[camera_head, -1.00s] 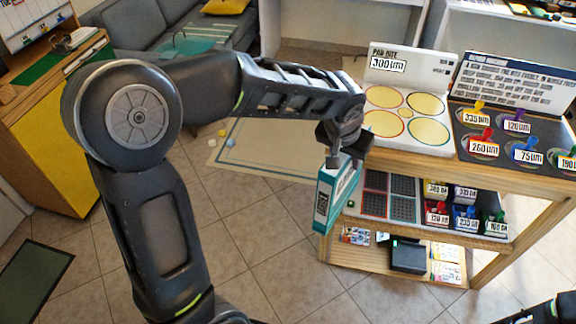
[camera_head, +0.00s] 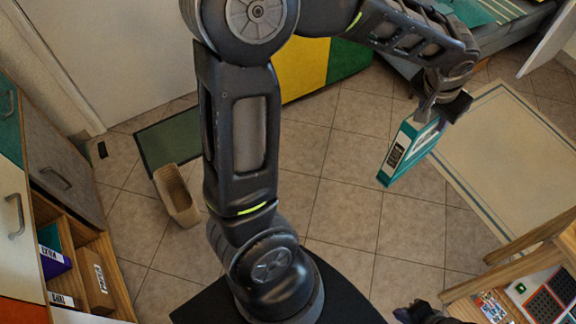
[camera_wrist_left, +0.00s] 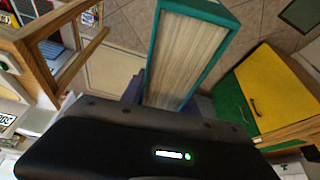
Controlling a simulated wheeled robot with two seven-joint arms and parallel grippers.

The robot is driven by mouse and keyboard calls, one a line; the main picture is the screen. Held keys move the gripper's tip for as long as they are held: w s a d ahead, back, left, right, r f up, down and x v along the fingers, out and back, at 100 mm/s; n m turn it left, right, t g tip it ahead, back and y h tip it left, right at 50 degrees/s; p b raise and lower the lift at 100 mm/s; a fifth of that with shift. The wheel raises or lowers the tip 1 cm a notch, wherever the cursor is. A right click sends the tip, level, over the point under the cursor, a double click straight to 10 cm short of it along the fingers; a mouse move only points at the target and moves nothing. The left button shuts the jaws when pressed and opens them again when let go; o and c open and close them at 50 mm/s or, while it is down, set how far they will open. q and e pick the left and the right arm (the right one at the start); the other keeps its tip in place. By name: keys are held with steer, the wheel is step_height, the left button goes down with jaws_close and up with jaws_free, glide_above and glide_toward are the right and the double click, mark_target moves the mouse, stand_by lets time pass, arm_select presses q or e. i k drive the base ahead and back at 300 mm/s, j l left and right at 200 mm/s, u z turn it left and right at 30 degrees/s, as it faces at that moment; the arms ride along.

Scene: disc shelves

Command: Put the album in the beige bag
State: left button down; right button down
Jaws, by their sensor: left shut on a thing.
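The album (camera_head: 410,150) is a teal, book-like case with a white label on its spine and pale page edges. My left gripper (camera_head: 440,106) is shut on its upper end and holds it above the tiled floor. In the left wrist view the album (camera_wrist_left: 188,50) stands out past the gripper, page edges facing the camera. The beige bag (camera_head: 177,195) stands on the floor left of my arm, open at the top and apart from the album. My right gripper (camera_head: 420,313) shows only as a dark shape at the bottom edge; its jaws are unclear.
A shelf unit (camera_head: 22,205) with drawers and labelled boxes stands at the left. A dark green mat (camera_head: 172,136) lies behind the bag. A wooden display shelf (camera_head: 528,240) is at the lower right, a pale rug (camera_head: 500,150) behind it. Floor between bag and album is partly behind my arm.

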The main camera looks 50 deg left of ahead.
mark_target(185, 205)
steer(key=i+j+u, duration=0.25)
steer(key=j+u, duration=0.3)
steer(key=i+j+u, duration=0.3)
steer(key=u, duration=0.25)
steer(key=i+j+u, duration=0.25)
steer(key=u, duration=0.35)
steer(key=i+u, duration=0.55)
steer(key=i+l+u, duration=0.15)
steer(key=i+u, duration=0.15)
steer(key=u, duration=0.25)
steer(key=i+l+u, duration=0.25)
steer(key=u, duration=0.3)
steer(key=i+l+u, duration=0.35)
steer(key=l+u, duration=0.25)
steer(key=i+l+u, duration=0.2)
steer(key=l+u, duration=0.2)
steer(key=u, duration=0.15)
